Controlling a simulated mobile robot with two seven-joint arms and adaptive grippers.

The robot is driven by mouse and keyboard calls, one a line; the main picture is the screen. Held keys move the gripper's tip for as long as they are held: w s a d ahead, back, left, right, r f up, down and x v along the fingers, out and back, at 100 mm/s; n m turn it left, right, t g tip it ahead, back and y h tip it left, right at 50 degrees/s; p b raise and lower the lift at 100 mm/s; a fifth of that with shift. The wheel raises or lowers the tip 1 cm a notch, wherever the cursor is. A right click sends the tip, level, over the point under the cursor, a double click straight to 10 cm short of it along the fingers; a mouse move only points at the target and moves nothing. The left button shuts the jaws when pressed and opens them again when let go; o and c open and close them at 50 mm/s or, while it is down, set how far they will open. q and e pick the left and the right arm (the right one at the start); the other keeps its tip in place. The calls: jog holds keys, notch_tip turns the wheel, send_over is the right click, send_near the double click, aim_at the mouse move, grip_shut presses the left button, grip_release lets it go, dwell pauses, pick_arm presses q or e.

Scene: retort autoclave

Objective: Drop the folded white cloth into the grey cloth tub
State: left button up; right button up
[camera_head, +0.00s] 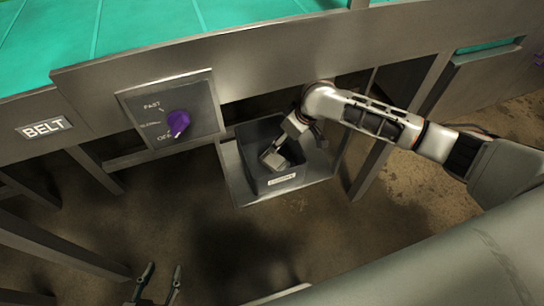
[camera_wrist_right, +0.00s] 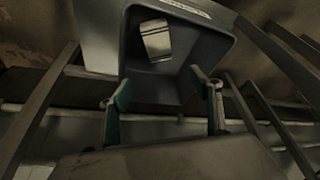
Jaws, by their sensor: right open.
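The folded white cloth (camera_wrist_right: 156,40) lies inside the grey cloth tub (camera_wrist_right: 215,45), close to its labelled wall, in the right wrist view. My right gripper (camera_wrist_right: 160,82) is open, with its two fingers apart and nothing between them. The cloth is beyond its fingertips. In the head view my right arm reaches over the tub (camera_head: 249,150), with its gripper end over and partly in front of the tub's inside. I cannot clearly tell the cloth from the gripper there. My left gripper (camera_head: 161,274) is at the bottom left, low and away from the tub, with its fingers apart and empty.
The tub stands on a metal shelf (camera_head: 232,172) under the machine's front. A panel with a purple knob (camera_head: 178,122) is left of it, and a BELT sign (camera_head: 45,128) further left. Metal legs and rails stand on both sides. Open floor (camera_head: 200,235) lies in front.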

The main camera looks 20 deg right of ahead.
jog(key=s+d, duration=0.6)
jog(key=s, duration=0.4)
jog(key=shift+s+r, duration=0.2)
jog(key=shift+s, duration=0.05)
jog(key=s+a+r+t+y+p, duration=0.1)
jog(key=s+a+t+y+p, duration=0.15)
jog(key=a, duration=0.45)
jog(key=s+a+r+t+y+p, duration=0.1)
jog(key=s+a+r+t+p, duration=0.2)
jog(key=a, duration=0.4)
pick_arm(q)
jog(key=shift+n, duration=0.4)
jog(key=r+p, duration=0.1)
jog(key=s+r+p, duration=0.1)
jog(key=r, duration=0.1)
jog(key=r+p, duration=0.2)
jog(key=shift+s+d, duration=0.15)
jog(key=shift+d, duration=0.2)
pick_arm(e)
jog(key=s+d+f+h, duration=0.1)
jog(key=s+d, duration=0.2)
jog(key=s, duration=0.4)
jog(key=s+d+f+m+t+h, duration=0.1)
jog(key=s+d+h, duration=0.1)
jog(key=s, duration=0.4)
jog(key=shift+s+d+f+m, duration=0.3)
jog(key=shift+s+d+f, duration=0.1)
jog(key=shift+d, duration=0.25)
